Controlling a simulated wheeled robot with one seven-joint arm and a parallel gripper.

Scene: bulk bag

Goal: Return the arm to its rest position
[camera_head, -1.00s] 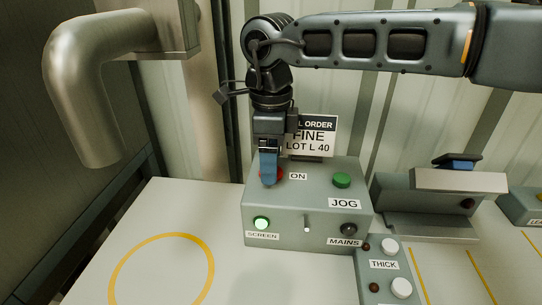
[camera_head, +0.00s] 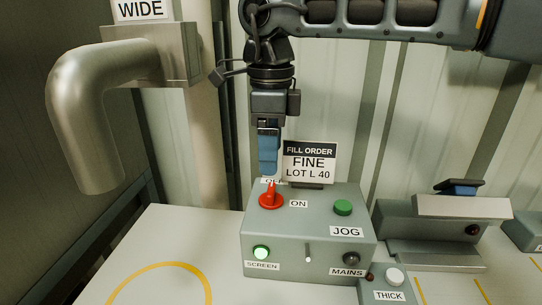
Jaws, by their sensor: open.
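My gripper (camera_head: 268,170) points down above the grey control box (camera_head: 300,238), with its blue fingers just above and behind the red switch (camera_head: 271,197). The fingers overlap the sign's left side closely in the picture. My gripper is open and holds nothing; the gap between the fingers is hard to see from here. My arm (camera_head: 375,18) runs across the top of the view to the right. The red switch handle stands upright in the picture, near the OFF label, which is partly hidden.
A metal pipe (camera_head: 85,110) bends down at left. A grey device (camera_head: 445,225) stands at right.

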